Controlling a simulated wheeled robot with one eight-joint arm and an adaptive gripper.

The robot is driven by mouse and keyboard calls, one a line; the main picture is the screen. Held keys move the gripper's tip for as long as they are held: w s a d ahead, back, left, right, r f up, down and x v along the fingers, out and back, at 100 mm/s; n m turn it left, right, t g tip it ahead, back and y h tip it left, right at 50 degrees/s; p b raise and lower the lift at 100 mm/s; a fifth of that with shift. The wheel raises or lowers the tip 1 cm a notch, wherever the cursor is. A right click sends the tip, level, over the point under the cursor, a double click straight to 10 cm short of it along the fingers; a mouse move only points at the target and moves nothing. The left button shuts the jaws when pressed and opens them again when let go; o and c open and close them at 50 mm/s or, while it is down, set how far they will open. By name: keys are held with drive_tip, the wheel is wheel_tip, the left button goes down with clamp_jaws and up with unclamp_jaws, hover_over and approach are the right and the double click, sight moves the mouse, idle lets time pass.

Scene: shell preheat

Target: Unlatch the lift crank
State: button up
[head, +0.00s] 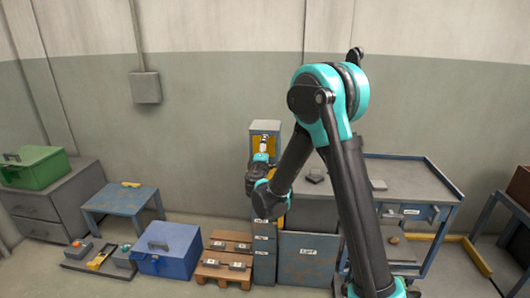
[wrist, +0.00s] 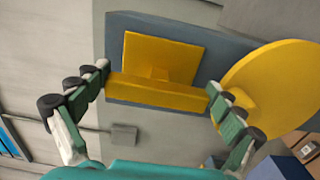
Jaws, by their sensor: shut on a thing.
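A blue-grey column (head: 265,127) with a yellow plate on its upper front stands against the back wall. In the wrist view its grey panel (wrist: 122,22) carries a square yellow plate (wrist: 165,52) with a yellow bar (wrist: 155,93) across its lower side. A large yellow disc (wrist: 275,80) is beside it on the right; I cannot tell which part is the crank and which the latch. My gripper (wrist: 160,88) has a fingertip at each end of the bar and is shut on it lengthwise. In the head view, my gripper (head: 263,150) is at the column's top, partly hiding the yellow part.
A blue workbench (head: 400,165) stands right of the column, behind my arm. Left on the floor are a wooden pallet (head: 208,270), a blue toolbox (head: 168,248), a low blue table (head: 120,198) and a grey cabinet (head: 45,207) bearing a green box (head: 35,168).

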drive_tip(key=shift+c, duration=0.2)
drive_tip(key=o, duration=0.8)
drive_tip(key=s, duration=1.2)
drive_tip(key=shift+a, duration=0.2)
